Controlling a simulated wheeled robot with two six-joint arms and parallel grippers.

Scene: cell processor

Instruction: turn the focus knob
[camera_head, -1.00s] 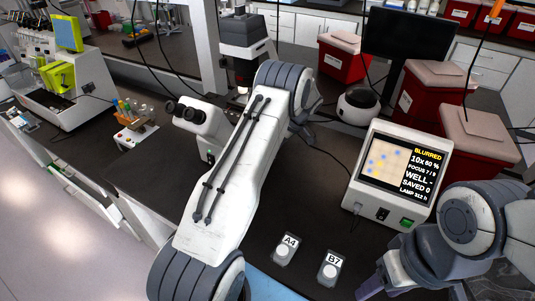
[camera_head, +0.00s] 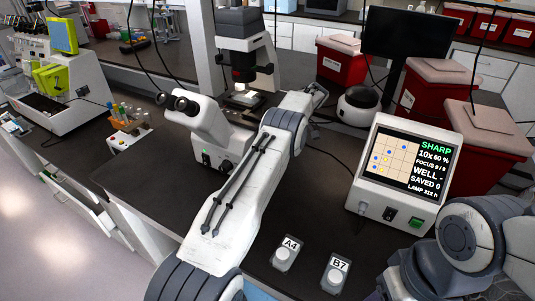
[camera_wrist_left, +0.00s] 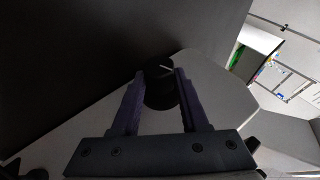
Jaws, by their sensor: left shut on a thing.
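The focus knob (camera_wrist_left: 159,88) is a black round knob with a pale pointer line, on a light body in the left wrist view. My left gripper (camera_wrist_left: 161,77) is shut on it, one purple finger on each side. In the head view my left arm reaches across to the microscope (camera_head: 207,125), and the arm hides that gripper. The screen unit (camera_head: 402,174) reads SHARP, with a focus line that looks like 9 / 9 and a crisp grid with coloured dots. My right arm is at the lower right, and its fingers are out of the picture.
Two small labelled pieces, A4 (camera_head: 286,254) and B7 (camera_head: 335,275), lie on the dark bench front. Red bins (camera_head: 432,92) and a dark monitor (camera_head: 405,32) stand behind. A rack of tubes (camera_head: 127,128) is at the left. Cables hang across the view.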

